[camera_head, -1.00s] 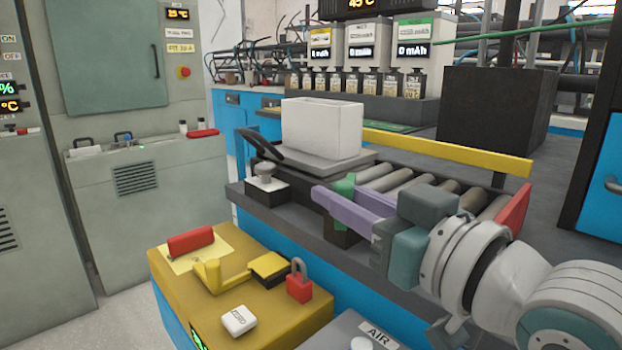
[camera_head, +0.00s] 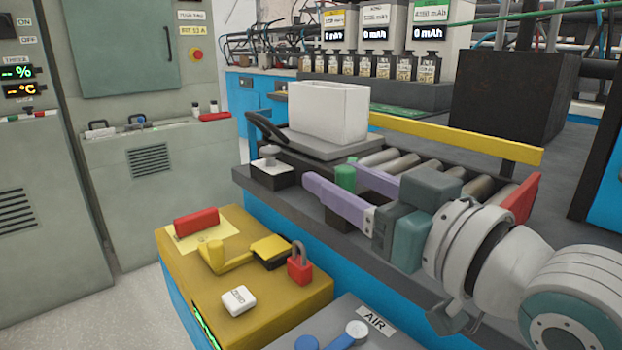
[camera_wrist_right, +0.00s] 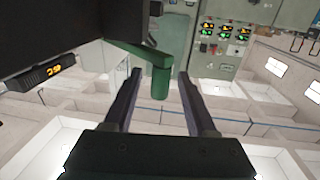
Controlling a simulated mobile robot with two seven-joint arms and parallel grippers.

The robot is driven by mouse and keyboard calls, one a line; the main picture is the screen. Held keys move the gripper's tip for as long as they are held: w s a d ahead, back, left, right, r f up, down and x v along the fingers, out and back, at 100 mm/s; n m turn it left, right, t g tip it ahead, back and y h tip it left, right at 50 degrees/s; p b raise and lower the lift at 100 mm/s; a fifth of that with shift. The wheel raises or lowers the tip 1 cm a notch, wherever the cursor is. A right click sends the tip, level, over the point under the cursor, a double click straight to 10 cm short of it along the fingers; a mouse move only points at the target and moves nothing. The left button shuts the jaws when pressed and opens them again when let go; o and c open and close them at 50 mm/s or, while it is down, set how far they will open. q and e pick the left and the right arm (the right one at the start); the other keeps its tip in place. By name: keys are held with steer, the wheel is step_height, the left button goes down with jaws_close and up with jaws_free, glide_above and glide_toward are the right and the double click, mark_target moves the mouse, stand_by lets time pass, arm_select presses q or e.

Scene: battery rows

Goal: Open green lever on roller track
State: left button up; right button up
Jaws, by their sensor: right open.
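The green lever (camera_head: 345,178) stands at the near left end of the roller track (camera_head: 425,172). Its grip is an upright green cylinder. My right gripper (camera_head: 330,172) is open, with one purple finger on the near side of the lever and the other on the far side. In the right wrist view, the lever (camera_wrist_right: 160,78) hangs between the two dark fingertips, with a visible gap on each side. Its green arm runs off to the upper left there. My left gripper is not in view.
A white open box (camera_head: 328,112) sits on a grey plate left of the rollers. A yellow rail (camera_head: 455,137) runs behind the track and a red block (camera_head: 520,200) ends it. A yellow-topped cabinet (camera_head: 222,290) with a red padlock (camera_head: 299,264) stands in front.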

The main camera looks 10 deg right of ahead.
steer(key=p+v, duration=0.1)
steer(key=v, duration=0.9)
steer(key=shift+p, duration=0.35)
